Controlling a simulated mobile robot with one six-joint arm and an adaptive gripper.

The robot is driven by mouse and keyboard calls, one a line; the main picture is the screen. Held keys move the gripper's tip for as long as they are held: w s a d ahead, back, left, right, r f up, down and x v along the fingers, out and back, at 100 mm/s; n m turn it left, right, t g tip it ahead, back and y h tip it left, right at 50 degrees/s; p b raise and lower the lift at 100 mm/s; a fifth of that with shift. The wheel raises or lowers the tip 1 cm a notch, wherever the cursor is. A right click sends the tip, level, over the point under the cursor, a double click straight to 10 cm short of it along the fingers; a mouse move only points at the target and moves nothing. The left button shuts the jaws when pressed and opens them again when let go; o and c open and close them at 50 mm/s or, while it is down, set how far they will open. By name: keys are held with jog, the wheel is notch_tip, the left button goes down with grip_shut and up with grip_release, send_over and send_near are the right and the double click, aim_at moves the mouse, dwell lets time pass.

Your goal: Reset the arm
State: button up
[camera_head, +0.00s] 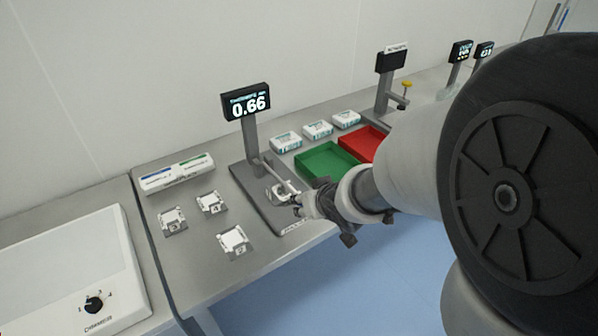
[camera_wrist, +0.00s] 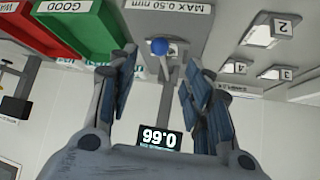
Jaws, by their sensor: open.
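My gripper (camera_head: 298,205) is at the front of the thickness gauge (camera_head: 248,172) on the bench in the head view. In the wrist view my gripper (camera_wrist: 158,75) has its two fingers spread apart, with nothing clasped between them. A blue ball-ended part (camera_wrist: 159,46) of the gauge shows between the fingertips; I cannot tell whether they touch it. My arm hides part of the bench on the right.
A green tray (camera_head: 326,163) marked GOOD and a red tray (camera_head: 366,143) sit right of the gauge. Numbered white pieces (camera_head: 233,242) stand on holders at left. White boxes (camera_head: 286,143) line the back. A second stand (camera_head: 390,75) rises behind.

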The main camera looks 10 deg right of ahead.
jog(key=s+d+r+m+g+h, duration=0.15)
jog(key=s+d+r, duration=0.25)
jog(key=s+r, duration=0.45)
jog(key=s+a+g, duration=0.1)
jog(key=s, duration=0.7)
jog(key=s+a+g, duration=0.1)
jog(key=s+a, duration=0.1)
jog(key=s, duration=0.7)
jog(key=shift+a+r+g+y, duration=0.3)
jog(key=shift+r+g+y, duration=0.05)
jog(key=shift+r, duration=0.1)
dwell(2.3)
